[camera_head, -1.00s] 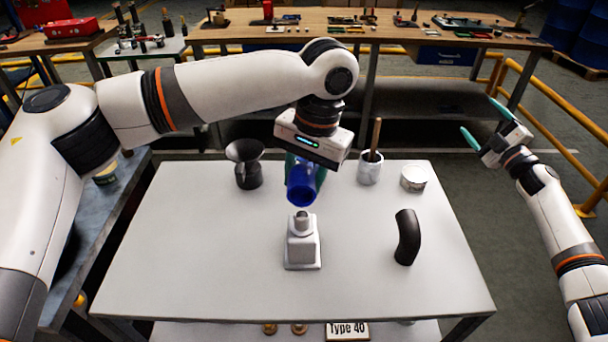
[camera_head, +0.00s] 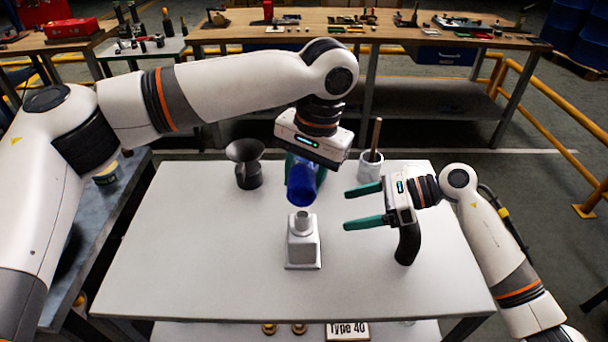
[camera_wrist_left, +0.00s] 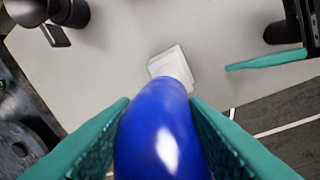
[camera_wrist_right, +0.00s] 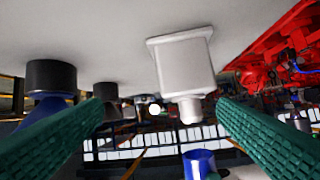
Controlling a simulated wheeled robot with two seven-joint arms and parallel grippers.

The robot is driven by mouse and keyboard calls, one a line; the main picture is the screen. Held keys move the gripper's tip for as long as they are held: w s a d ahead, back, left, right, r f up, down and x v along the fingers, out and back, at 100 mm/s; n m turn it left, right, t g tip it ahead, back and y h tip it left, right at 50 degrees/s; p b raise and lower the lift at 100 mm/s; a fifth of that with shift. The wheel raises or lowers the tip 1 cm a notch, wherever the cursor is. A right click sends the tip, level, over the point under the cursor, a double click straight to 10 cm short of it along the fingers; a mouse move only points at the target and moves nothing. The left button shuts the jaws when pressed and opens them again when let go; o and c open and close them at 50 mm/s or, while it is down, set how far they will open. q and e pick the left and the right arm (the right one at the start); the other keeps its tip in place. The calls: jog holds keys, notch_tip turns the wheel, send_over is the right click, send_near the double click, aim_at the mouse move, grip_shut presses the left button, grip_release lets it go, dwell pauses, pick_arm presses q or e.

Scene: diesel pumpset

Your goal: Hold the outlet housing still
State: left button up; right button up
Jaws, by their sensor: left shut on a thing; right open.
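The outlet housing, a pale block with a short round neck (camera_head: 303,248), stands upright on the white table; it also shows in the left wrist view (camera_wrist_left: 172,62) and the right wrist view (camera_wrist_right: 186,68). My left gripper (camera_head: 303,175) is shut on a blue curved hose (camera_head: 301,188), held above the neck and apart from it. The hose fills the space between the fingers in the left wrist view (camera_wrist_left: 160,135). My right gripper (camera_head: 357,205) is open and empty, right of the housing, its fingers pointing at it without touching.
A black bent hose (camera_head: 407,245) stands under my right gripper. A dark funnel-topped can (camera_head: 247,165) and a pale pot with a wooden handle (camera_head: 370,168) stand at the back. The table (camera_head: 190,270) is clear to the left. A "Type 40" sign (camera_head: 347,331) is below.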

aim_at(308, 240)
jog(key=s+f+n, duration=0.1)
jog(key=s+a+n+g+h, duration=0.1)
jog(key=shift+s+a+f+n, duration=0.15)
jog(key=shift+s+f+n, duration=0.15)
jog(key=shift+s+f, duration=0.05)
jog(key=shift+s+a+f, duration=0.15)
jog(key=shift+f, duration=0.05)
jog(key=shift+x, duration=4.9)
jog(key=c, duration=0.7)
jog(key=o, duration=0.7)
jog(key=shift+c, duration=0.3)
jog(key=c, duration=1.1)
